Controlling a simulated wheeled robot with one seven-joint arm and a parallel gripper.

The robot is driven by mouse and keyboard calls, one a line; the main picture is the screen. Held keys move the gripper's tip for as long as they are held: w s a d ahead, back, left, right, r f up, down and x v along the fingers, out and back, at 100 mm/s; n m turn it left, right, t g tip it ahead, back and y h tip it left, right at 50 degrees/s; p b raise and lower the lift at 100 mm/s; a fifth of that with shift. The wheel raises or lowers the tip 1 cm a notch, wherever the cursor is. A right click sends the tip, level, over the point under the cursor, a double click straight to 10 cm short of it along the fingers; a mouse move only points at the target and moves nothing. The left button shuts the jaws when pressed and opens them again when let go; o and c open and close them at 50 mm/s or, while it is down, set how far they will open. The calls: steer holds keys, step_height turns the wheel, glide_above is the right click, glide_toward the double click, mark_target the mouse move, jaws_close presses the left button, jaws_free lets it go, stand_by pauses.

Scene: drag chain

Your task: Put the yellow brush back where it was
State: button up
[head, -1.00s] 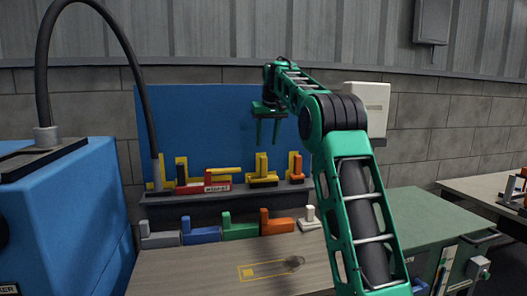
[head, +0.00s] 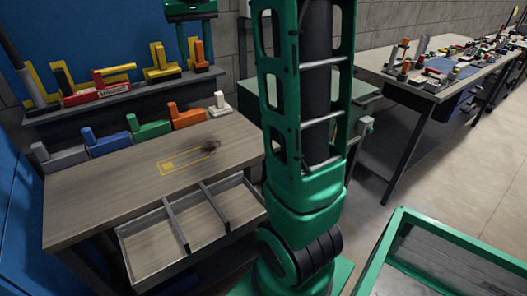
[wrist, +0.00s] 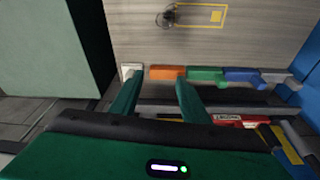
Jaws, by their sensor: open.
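I cannot pick out a brush for certain. A yellow piece with a long level handle (head: 120,69) lies on the back shelf, partly hidden by a red tool. A yellow block-like piece (head: 164,64) stands to its right on the shelf. A thin yellow outline with a small square (head: 185,160) is marked on the bare tabletop; it also shows in the wrist view (wrist: 203,15). My gripper (head: 193,45) is above the right end of the shelf, by the orange piece. In the wrist view, its fingers (wrist: 157,82) are apart with nothing between them.
Grey, blue (head: 105,142), green (head: 149,125), orange (head: 186,115) and white (head: 220,103) blocks line the table's back edge. A divided drawer (head: 218,192) stands open and empty below the tabletop. A dark round spot (head: 211,148) touches the outline. A green-framed bin (head: 400,225) is at lower right.

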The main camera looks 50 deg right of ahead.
steer(key=s+a+f, duration=0.2)
steer(key=s+f, duration=0.4)
steer(key=s, duration=0.5)
steer(key=s+a+f+m+g+y, duration=0.1)
steer(key=s+a+f, duration=0.2)
steer(key=s+f, duration=0.3)
steer(key=s+a+f+g, duration=0.1)
steer(key=s+a+f, duration=0.2)
steer(key=s+f, duration=0.4)
steer(key=s, duration=0.9)
steer(key=shift+m, duration=0.3)
steer(key=shift+a, duration=0.1)
steer(key=shift+w+f, duration=0.25)
steer(key=shift+w, duration=0.4)
